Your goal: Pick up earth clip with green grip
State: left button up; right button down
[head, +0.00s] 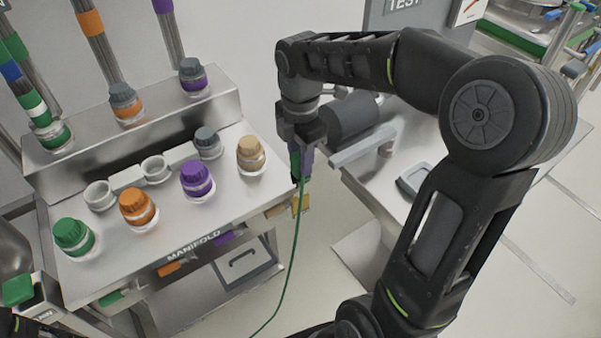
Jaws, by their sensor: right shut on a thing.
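My right gripper (301,160) points down in the gap between the manifold bench and the table on the right. It is shut on the earth clip (299,204), whose green grip shows beside the fingers and is partly hidden by them. The clip's brass-coloured end hangs below the fingers, near the bench's right edge. A thin green cable (296,250) runs from the clip down towards the floor. I cannot make out my left gripper.
The metal table (360,165) on the right holds a grey cylinder and a small grey device (414,179). Open floor lies below the gap.

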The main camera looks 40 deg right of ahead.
jog(key=shift+r, duration=0.5)
dwell(0.6)
